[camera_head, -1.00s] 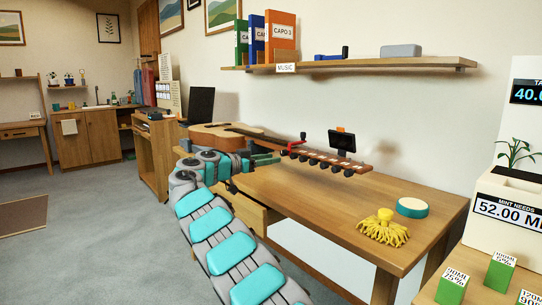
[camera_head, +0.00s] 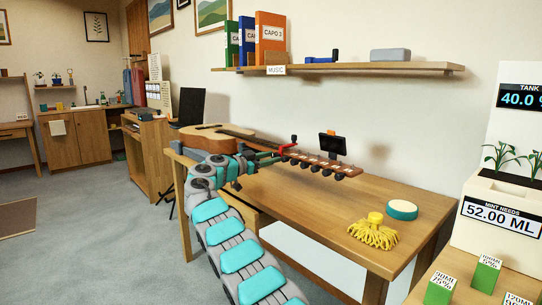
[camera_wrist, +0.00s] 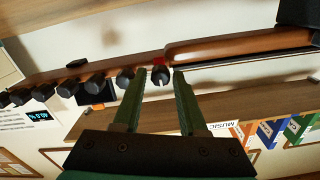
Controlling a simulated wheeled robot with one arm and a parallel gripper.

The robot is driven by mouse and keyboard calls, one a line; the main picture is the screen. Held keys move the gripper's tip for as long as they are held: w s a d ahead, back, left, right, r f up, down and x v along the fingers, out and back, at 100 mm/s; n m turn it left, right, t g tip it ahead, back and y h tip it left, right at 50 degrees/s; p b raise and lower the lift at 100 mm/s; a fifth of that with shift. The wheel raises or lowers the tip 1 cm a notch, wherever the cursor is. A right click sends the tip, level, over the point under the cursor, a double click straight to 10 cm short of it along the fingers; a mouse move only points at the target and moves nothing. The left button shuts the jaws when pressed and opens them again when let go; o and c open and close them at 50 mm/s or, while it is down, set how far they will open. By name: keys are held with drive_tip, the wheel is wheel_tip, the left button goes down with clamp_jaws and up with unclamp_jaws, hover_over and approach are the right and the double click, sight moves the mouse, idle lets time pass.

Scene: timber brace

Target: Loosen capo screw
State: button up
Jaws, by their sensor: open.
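The guitar (camera_head: 207,139) lies at the left end of the wooden workbench, its neck and headstock (camera_head: 325,164) reaching right over the bench top. A red capo (camera_head: 284,149) is on the neck near the headstock; a bit of its red shows in the wrist view (camera_wrist: 159,60). Just below that red, a dark round knob (camera_wrist: 160,75), seemingly the capo screw, sits between my fingertips. My gripper (camera_wrist: 158,72) is open, one green finger on each side of the knob; I cannot tell whether they touch it. In the head view my gripper (camera_head: 268,155) is beside the capo, partly hidden.
Several dark tuner knobs (camera_wrist: 97,81) line the headstock close by. A small black screen (camera_head: 333,144) stands behind it. A yellow brush (camera_head: 374,232) and a round teal-edged pad (camera_head: 402,209) lie on the workbench (camera_head: 310,215). A wall shelf (camera_head: 350,68) holds folders above.

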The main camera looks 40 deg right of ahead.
drive_tip(key=shift+d, duration=0.3)
drive_tip(key=shift+c, duration=0.4)
clamp_jaws()
